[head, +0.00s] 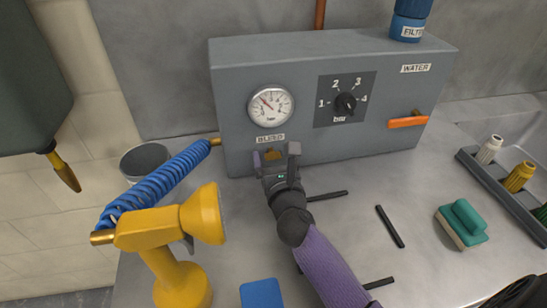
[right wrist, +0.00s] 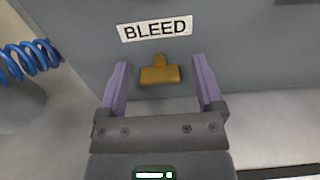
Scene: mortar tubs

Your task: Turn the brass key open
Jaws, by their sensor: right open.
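The brass key (right wrist: 160,75) sits on the front of the grey box (head: 220,120), just under the BLEED label (right wrist: 155,29). In the right wrist view its wide bar lies level, with a short stub above it. My right gripper (head: 276,152) is open in front of the box. Its two purple fingers stand one on each side of the key, with a gap to it on both sides. In the head view the key (head: 272,155) is partly hidden by the gripper.
The box carries a gauge (head: 271,105), a numbered dial (head: 345,105) and an orange lever (head: 408,122). A yellow lamp-shaped tool (head: 165,228) with a blue coiled hose (head: 160,182) stands left. Black rods (head: 390,226) and a green-topped brush (head: 463,222) lie right.

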